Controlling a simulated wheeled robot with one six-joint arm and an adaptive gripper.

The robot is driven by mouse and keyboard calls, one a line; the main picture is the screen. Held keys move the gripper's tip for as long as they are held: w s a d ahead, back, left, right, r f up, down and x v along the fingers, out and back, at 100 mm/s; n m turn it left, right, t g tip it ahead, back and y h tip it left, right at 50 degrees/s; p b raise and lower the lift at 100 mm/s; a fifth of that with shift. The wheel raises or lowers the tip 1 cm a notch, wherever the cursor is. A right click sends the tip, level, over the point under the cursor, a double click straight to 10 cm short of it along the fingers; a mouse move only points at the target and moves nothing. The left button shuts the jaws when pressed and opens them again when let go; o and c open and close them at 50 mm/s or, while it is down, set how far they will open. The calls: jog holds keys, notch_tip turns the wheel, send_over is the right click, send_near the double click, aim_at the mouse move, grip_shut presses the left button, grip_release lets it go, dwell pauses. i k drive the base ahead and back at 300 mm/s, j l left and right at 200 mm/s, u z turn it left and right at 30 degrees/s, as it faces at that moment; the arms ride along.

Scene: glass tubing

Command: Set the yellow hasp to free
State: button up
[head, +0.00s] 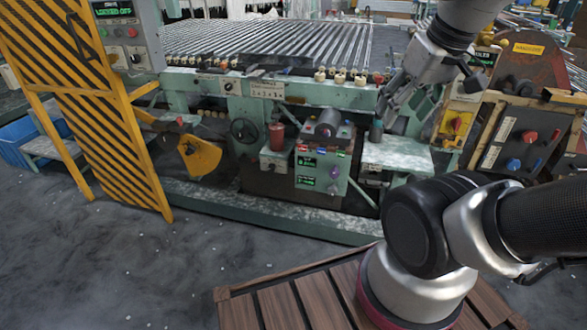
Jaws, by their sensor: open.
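A yellow plate (457,122) with a red part on it is on the machine front at right. It looks like the yellow hasp, but it is too small to tell its setting. My gripper (402,108) hangs down just left of it, in front of the pale green machine frame. Its fingers are spread open and hold nothing that I can see. A gap shows between the gripper and the yellow plate.
A small panel (117,10) at top left has a green display that seems to read "LOCKED OFF". A striped yellow gate (95,110) stands at left. A grey-green control box (322,172) with displays juts out at centre. The grey floor at left front is clear.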

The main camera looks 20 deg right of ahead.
aim_at(445, 142)
jog(key=z, duration=1.45)
